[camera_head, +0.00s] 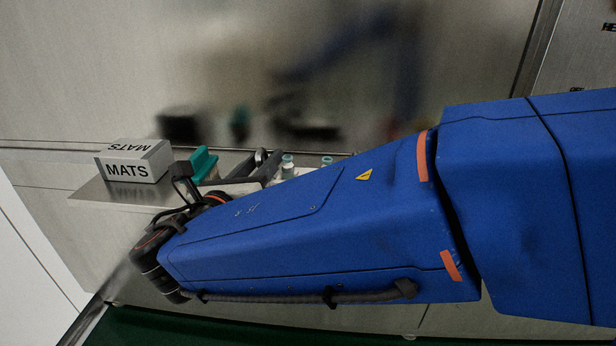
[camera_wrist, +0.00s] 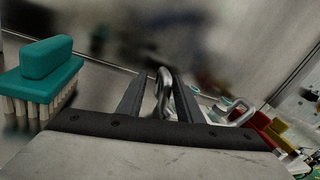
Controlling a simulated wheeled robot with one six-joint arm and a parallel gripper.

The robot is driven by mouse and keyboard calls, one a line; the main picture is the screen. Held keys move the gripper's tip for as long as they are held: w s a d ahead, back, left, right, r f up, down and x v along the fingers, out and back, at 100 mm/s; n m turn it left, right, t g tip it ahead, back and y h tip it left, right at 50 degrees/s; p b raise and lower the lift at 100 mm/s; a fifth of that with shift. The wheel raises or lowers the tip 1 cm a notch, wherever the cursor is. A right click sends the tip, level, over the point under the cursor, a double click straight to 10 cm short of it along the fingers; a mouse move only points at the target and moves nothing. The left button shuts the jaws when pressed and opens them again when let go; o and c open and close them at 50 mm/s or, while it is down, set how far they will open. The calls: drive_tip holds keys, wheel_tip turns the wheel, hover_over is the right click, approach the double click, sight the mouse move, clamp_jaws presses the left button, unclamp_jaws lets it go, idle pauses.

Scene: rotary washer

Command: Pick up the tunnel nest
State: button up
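My gripper (camera_wrist: 158,85) reaches over the shelf, its two dark fingers apart. A shiny grey, curved, ring-like piece (camera_wrist: 164,88) stands upright between the fingers, closer to the right one, with a gap on the left. It may be the tunnel nest, but I cannot tell for sure; its lower part is hidden behind the gripper's body. In the head view my gripper (camera_head: 268,164) is at the back of the shelf, with the grey piece (camera_head: 261,156) at its fingers. My blue arm hides much of the shelf there.
A teal brush with pale bristles (camera_wrist: 42,72) stands close left of my gripper. A MATS box (camera_head: 128,170) sits on the metal shelf's (camera_head: 98,192) left end. Small bottles (camera_head: 288,166) stand to the right. Red (camera_wrist: 258,122) and yellow (camera_wrist: 279,128) items lie farther right. A wall stands behind.

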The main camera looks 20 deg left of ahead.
drive_tip(key=shift+w, duration=2.65)
